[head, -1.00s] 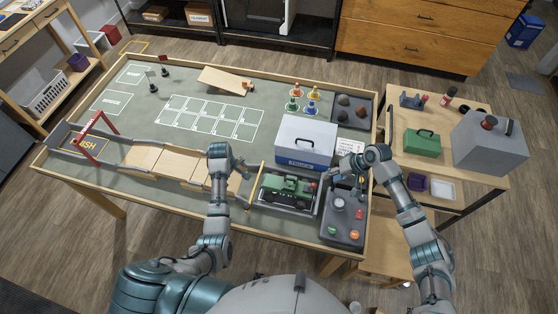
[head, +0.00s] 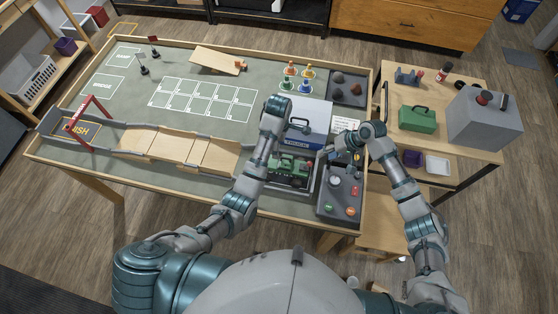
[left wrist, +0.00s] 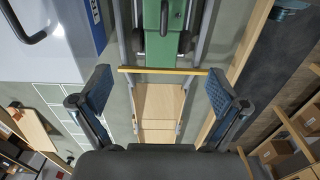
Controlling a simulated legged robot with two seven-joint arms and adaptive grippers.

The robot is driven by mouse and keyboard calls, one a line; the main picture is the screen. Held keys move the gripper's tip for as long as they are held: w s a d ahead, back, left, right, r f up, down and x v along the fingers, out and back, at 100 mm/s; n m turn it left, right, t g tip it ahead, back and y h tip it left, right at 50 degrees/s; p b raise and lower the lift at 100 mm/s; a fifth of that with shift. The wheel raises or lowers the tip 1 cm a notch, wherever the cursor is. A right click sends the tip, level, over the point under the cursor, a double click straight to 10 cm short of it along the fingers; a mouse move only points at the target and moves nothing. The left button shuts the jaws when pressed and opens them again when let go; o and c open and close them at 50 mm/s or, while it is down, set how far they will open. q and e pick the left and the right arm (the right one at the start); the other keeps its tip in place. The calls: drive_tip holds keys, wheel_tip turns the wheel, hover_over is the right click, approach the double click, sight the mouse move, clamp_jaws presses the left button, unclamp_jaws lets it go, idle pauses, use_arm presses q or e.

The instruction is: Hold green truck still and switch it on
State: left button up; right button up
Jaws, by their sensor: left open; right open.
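The green truck (head: 294,165) sits in a grey bay at the front of the table, partly covered by my left arm in the head view. In the left wrist view the truck (left wrist: 162,42) shows at the top centre, beyond a yellow bar. My left gripper (left wrist: 160,80) is open and empty, its two blue-padded fingers spread apart and short of the truck. My right gripper (head: 346,148) is open to the right of the truck, above the grey control panel (head: 336,207). I cannot make out the truck's switch.
A white and blue box (head: 309,118) stands directly behind the truck. Wooden ramp sections (head: 180,147) lie to the left.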

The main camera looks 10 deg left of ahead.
sight(279, 161)
use_arm(q)
wheel_tip(279, 161, down, 14)
drive_tip(key=shift+s+f, duration=0.15)
drive_tip(key=shift+f, duration=0.3)
drive_tip(key=c, duration=1.7)
drive_tip(key=shift+c, duration=0.4)
use_arm(e)
drive_tip(key=shift+c, duration=1.4)
drive_tip(key=shift+s+f, duration=0.2)
drive_tip(key=shift+s, duration=0.05)
drive_tip(key=c, duration=0.4)
drive_tip(key=s+t, duration=0.1)
drive_tip(key=s+f+m, duration=0.1)
drive_tip(key=s+f+t, duration=0.1)
drive_tip(key=shift+s+a+f+t, duration=0.1)
drive_tip(key=shift+s+a+t, duration=0.15)
drive_tip(key=shift+t, duration=0.05)
clamp_jaws()
drive_tip(key=shift+s+d+r+m+t+h, duration=0.2)
drive_tip(key=shift+s+d+r+m+t, duration=0.2)
drive_tip(key=shift+s+d+m+t, duration=0.4)
drive_tip(key=shift+s+d+r+m+t+h, duration=0.2)
drive_tip(key=shift+s+d+r+m+t, duration=0.3)
drive_tip(key=shift+t, duration=0.5)
